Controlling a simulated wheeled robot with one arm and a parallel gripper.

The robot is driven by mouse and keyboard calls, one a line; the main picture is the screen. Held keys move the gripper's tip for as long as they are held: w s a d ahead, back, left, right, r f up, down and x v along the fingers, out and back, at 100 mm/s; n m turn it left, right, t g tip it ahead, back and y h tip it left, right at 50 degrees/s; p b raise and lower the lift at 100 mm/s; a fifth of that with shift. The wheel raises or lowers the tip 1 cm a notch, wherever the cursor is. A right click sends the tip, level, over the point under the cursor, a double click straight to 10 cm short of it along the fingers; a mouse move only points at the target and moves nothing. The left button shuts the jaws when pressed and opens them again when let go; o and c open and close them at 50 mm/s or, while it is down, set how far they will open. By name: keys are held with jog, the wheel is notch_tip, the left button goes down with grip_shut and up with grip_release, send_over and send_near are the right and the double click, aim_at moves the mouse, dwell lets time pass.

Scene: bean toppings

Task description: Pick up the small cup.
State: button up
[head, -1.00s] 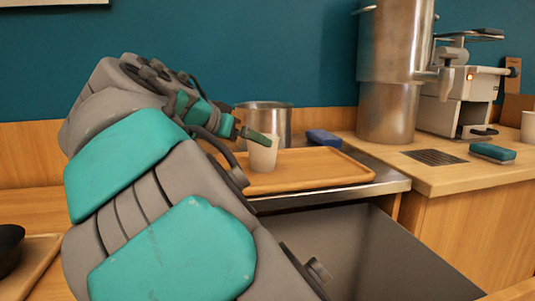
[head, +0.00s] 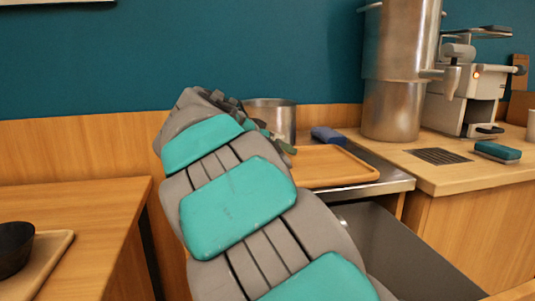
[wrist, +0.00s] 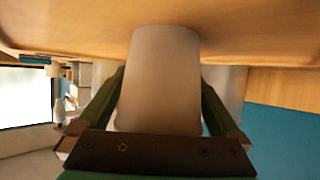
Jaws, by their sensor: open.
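The small cup (wrist: 165,70) is pale and plain, and it fills the middle of the wrist view. That view is upside down, and the cup's base meets the wooden tray (wrist: 80,30) at the top. My gripper (wrist: 166,105) is open, with one green finger on each side of the cup. I cannot tell whether either finger touches it. In the head view my arm hides the cup, and only a bit of my gripper (head: 287,146) shows beside the tray (head: 340,172).
A steel pot (head: 272,117) stands behind the tray, with a blue cloth-like item (head: 327,136) near its back edge. A tall steel boiler (head: 392,100) and a machine (head: 465,105) stand right. A dark bowl (head: 14,248) sits on a tray at far left.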

jog(key=c, duration=1.1)
jog(key=shift+r, duration=0.15)
